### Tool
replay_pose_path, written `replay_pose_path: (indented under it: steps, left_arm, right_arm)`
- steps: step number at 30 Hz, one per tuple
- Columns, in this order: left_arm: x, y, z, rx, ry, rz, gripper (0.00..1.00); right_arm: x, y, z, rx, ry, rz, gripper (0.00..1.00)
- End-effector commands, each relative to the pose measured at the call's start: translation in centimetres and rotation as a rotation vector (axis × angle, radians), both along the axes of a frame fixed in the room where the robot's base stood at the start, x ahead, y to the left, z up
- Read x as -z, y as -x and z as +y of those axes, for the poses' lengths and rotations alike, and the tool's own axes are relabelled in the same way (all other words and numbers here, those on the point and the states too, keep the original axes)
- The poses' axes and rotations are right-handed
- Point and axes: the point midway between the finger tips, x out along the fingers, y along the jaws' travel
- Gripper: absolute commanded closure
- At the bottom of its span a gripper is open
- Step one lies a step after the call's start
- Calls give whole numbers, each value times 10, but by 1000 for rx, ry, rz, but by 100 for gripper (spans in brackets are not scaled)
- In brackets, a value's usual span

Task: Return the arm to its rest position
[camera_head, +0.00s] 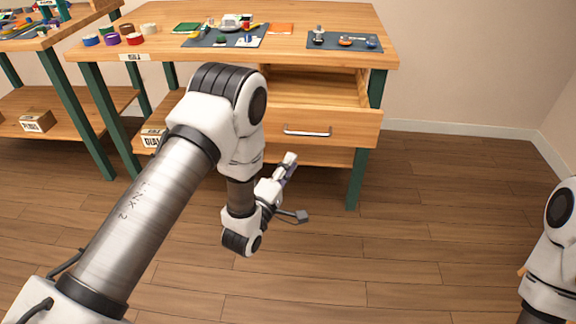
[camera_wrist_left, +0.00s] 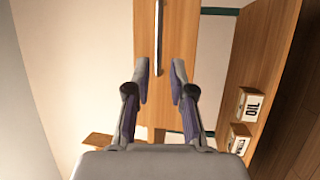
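My left arm reaches in from the left in the head view, bent down in front of the workbench. Its left gripper (camera_head: 289,164) is a little below and left of the drawer handle (camera_head: 308,131). In the left wrist view, the two fingers of the left gripper (camera_wrist_left: 160,80) are apart with nothing between them. The metal handle (camera_wrist_left: 158,38) shows ahead, near the fingertips and apart from them. The wooden drawer (camera_head: 350,131) is pulled out and its inside is partly visible. Part of my right arm shows at the right edge; its gripper is out of view.
The workbench (camera_head: 330,17) carries tape rolls (camera_head: 112,38), a blue-grey mat (camera_head: 200,40) with parts and another dark mat (camera_head: 330,45). A labelled box (camera_head: 154,136) stands on its lower shelf. A second bench is at left. The wooden floor (camera_head: 420,230) is clear.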

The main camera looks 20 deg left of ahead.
Motion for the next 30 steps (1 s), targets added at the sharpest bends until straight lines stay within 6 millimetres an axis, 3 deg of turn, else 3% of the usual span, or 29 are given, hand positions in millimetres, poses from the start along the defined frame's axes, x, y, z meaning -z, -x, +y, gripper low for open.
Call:
replay_pose_path:
  steps: [14,17,20,23,24,27,30]
  left_arm:
    - [1,5,1,0,0,0,77]
    - [14,10,3,-4,1,25,77]
    - [51,34,10,-27,-10,161,77]
    - [117,75,18,-40,-187,452,77]
    - [144,98,21,-24,-298,585,77]
    - [195,162,27,86,-569,878,77]
    - [224,222,31,262,-799,1095,77]
  right_arm:
    - [0,0,0,0,0,0,60]
    - [0,0,0,0,0,0,60]
    - [0,0,0,0,0,0,60]
    - [0,0,0,0,0,0,60]
    - [0,0,0,0,0,0,60]
    - [0,0,0,0,0,0,60]
    - [0,0,0,0,0,0,60]
